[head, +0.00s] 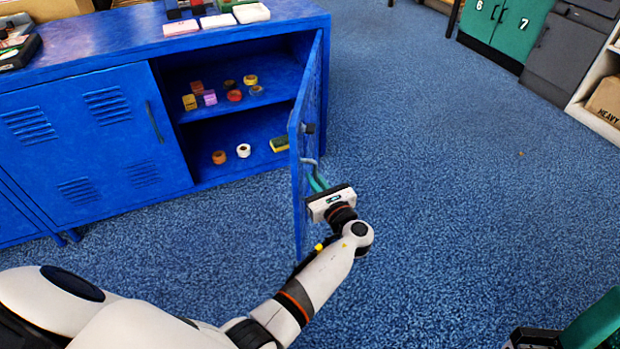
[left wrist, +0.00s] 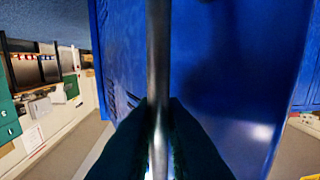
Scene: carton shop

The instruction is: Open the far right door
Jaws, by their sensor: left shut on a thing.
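The far right door (head: 308,130) of the blue cabinet stands swung wide open, jutting out from the cabinet's right end. Its grey bar handle (head: 309,162) is on the door face. My left gripper (head: 318,183) is shut on this handle. In the left wrist view the metal handle (left wrist: 158,70) runs upright between the two dark fingers (left wrist: 158,140), with the blue door panel (left wrist: 215,80) behind it. Part of my right gripper (head: 590,322) shows at the bottom right corner; its fingertips are not clear.
The open compartment has a shelf (head: 225,105) with several small items, and more on its floor. The left neighbouring door (head: 120,130) is closed. Small boxes lie on the cabinet top (head: 120,35). Blue carpet (head: 450,180) is clear to the right. Green and grey cabinets (head: 505,30) stand farther back.

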